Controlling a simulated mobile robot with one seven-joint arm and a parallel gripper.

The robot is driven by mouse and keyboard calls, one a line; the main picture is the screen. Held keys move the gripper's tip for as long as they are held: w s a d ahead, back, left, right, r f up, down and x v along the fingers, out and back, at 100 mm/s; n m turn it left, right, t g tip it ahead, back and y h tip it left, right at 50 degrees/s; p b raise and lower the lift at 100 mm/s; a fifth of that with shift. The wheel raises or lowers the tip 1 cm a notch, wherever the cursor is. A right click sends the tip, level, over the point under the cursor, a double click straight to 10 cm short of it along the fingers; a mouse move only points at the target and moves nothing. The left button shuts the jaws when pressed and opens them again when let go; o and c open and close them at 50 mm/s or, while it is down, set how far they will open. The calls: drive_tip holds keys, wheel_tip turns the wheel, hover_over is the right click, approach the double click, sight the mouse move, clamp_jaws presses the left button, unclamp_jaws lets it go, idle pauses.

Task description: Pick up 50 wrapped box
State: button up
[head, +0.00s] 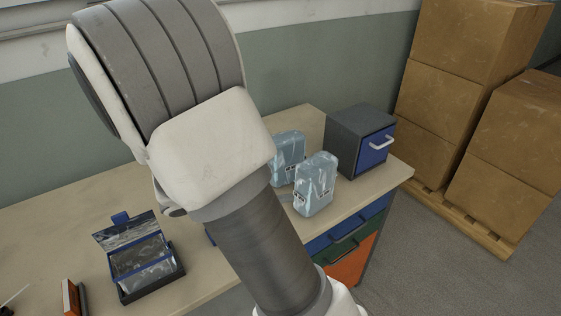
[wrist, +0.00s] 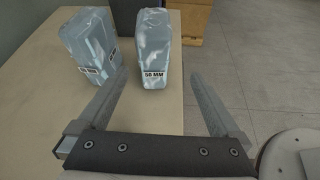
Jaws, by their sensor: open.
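The 50 wrapped box (wrist: 154,45) stands upright near the table's right edge in the wrist view. It is covered in shiny pale-blue wrap and has a white label reading "50 MM". A similar wrapped box (wrist: 88,45) stands to its left, its label too small to read. Both show in the head view, one in front (head: 316,184) and one behind (head: 288,157); I cannot read their labels there. My gripper (wrist: 152,82) is open and empty, its fingers pointing toward the 50 box and short of it. In the head view my arm hides the gripper.
A grey cabinet with a blue drawer (head: 361,141) stands behind the boxes on the table (head: 90,205). An open blue-rimmed case (head: 141,262) sits at the front left. Stacked cartons (head: 461,80) stand on a pallet (head: 470,222) at right. Floor beside the table is clear.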

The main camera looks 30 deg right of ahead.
sight(300, 180)
drive_tip(key=shift+n+t+h, duration=0.3)
drive_tip(key=shift+n, duration=0.3)
drive_tip(key=x, duration=0.4)
drive_tip(key=b+x, duration=0.1)
drive_tip(key=x, duration=0.3)
drive_tip(key=w+x, duration=0.1)
drive_tip(key=x, duration=0.3)
drive_tip(key=shift+d+f+b, duration=0.1)
drive_tip(key=shift+f+b, duration=0.2)
drive_tip(key=shift+f, duration=0.05)
drive_tip(key=x, duration=0.5)
drive_tip(key=shift+s+d+b, duration=0.1)
drive_tip(key=shift+d+b, duration=0.05)
drive_tip(key=shift+b, duration=0.15)
drive_tip(key=c, duration=1.4)
drive_tip(key=shift+c, duration=0.6)
drive_tip(key=shift+r, duration=0.15)
